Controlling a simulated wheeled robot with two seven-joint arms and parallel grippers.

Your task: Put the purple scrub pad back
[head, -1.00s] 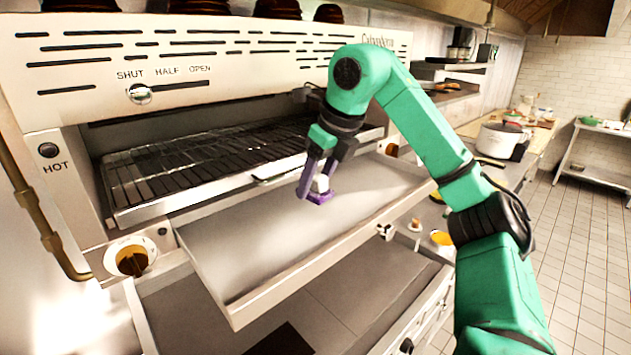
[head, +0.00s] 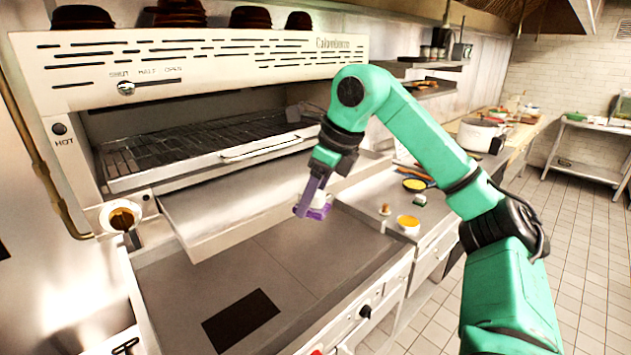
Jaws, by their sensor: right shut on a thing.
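The purple scrub pad (head: 321,212), with a whitish part on it, is at the tips of my right gripper (head: 309,203). The gripper points down and is shut on the pad. In the picture the pad appears just past the front edge of the sloping metal tray (head: 225,205), over the flat grey counter top (head: 330,250). I cannot tell whether the pad touches the counter. My left gripper is not in view.
The broiler (head: 215,75) with its wire rack stands behind the tray. A dark rectangle (head: 240,319) marks the counter's front. Most of the counter is bare.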

